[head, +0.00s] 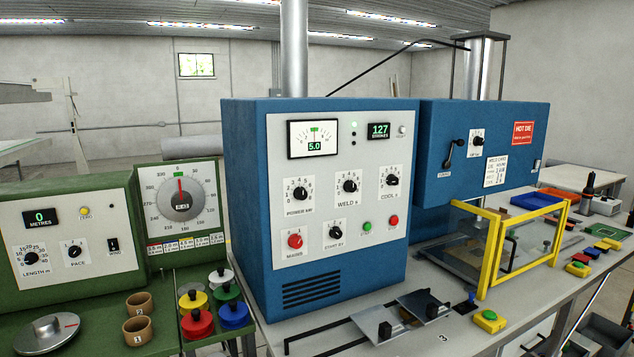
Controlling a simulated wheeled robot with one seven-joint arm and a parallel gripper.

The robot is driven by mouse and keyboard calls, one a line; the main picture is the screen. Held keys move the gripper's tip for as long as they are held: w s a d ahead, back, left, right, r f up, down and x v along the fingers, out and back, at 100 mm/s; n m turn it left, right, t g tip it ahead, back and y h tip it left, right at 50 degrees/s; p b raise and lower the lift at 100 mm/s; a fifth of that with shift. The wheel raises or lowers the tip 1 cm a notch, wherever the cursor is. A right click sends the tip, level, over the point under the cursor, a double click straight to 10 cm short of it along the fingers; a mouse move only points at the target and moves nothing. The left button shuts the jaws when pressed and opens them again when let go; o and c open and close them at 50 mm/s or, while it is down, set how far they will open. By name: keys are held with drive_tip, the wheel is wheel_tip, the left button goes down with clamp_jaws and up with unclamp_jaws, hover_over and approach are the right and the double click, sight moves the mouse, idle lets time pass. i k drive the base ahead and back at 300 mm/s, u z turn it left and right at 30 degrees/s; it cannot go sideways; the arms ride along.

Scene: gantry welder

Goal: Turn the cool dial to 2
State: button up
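The cool dial (392,180) is a small black knob on the white panel of the blue welder cabinet (250,200), at the panel's right side. Numbers ring the knob and the label under it reads COOL. The pointer is too small to tell which number it is at. The weld dial (350,186) sits to its left, and the power dial (300,193) further left. My gripper is not in view, and nothing touches the cool dial.
Below the dials are a red knob (295,240), a start dial (336,232), and green (367,226) and red (393,220) buttons. A yellow-framed guard (490,255) stands to the right. Sliding plates (425,305) lie in front of the cabinet. The space before the panel is clear.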

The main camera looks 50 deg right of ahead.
sight(391, 180)
drive_tip(key=u, duration=0.6)
drive_tip(key=k, duration=1.25)
drive_tip(key=z, duration=1.7)
drive_tip(key=i, duration=0.35)
drive_tip(key=u, duration=0.1)
